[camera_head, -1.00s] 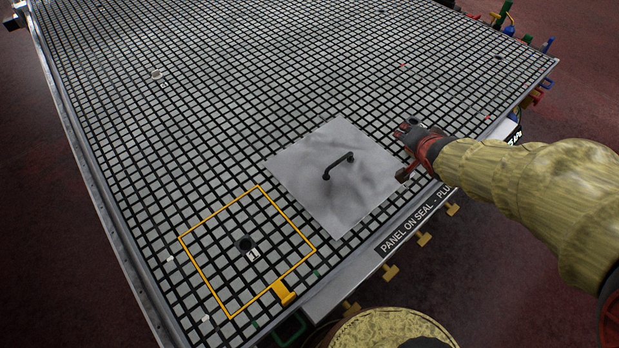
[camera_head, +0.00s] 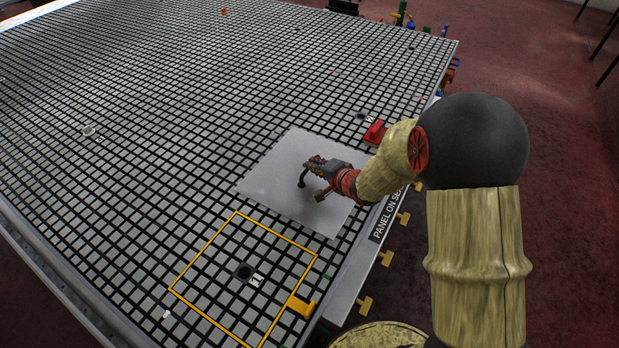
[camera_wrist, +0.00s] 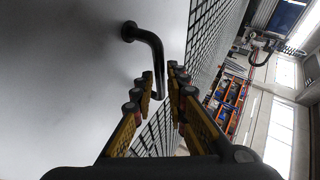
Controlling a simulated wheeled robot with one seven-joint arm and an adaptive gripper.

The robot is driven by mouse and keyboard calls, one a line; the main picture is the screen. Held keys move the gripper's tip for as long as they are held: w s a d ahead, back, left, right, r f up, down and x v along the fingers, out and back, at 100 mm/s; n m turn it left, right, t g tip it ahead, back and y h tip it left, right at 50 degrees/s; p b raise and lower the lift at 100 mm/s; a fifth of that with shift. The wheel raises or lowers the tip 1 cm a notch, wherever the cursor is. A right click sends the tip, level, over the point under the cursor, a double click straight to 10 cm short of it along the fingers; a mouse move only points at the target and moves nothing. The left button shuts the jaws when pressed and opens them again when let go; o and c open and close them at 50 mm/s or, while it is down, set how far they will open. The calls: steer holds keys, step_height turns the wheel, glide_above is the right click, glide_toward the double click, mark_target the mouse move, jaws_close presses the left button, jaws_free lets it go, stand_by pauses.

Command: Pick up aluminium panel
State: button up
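The aluminium panel (camera_head: 276,173) is a flat grey square lying on the grid table, with a black bar handle (camera_head: 302,181) on top. My gripper (camera_head: 312,177) is above the panel at the handle, hiding part of it. In the wrist view the panel (camera_wrist: 60,70) fills the left side. The handle (camera_wrist: 150,45) rises from it and its far end reaches between my two fingers (camera_wrist: 166,90). The fingers stand apart, with a gap around the handle's end. I cannot see them pressing on it.
The grid table (camera_head: 180,90) is mostly bare. A yellow square outline (camera_head: 205,242) with a black port (camera_head: 243,272) lies in front of the panel, with a yellow lever (camera_head: 301,306) at its corner. A red block (camera_head: 375,132) stands behind the panel at the table's right edge.

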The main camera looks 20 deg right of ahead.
steer(key=b+x, duration=0.1)
steer(key=x, duration=0.2)
steer(key=shift+f, duration=0.1)
steer(key=shift+c, duration=1.2)
jaws_close()
steer(key=shift+w, duration=0.1)
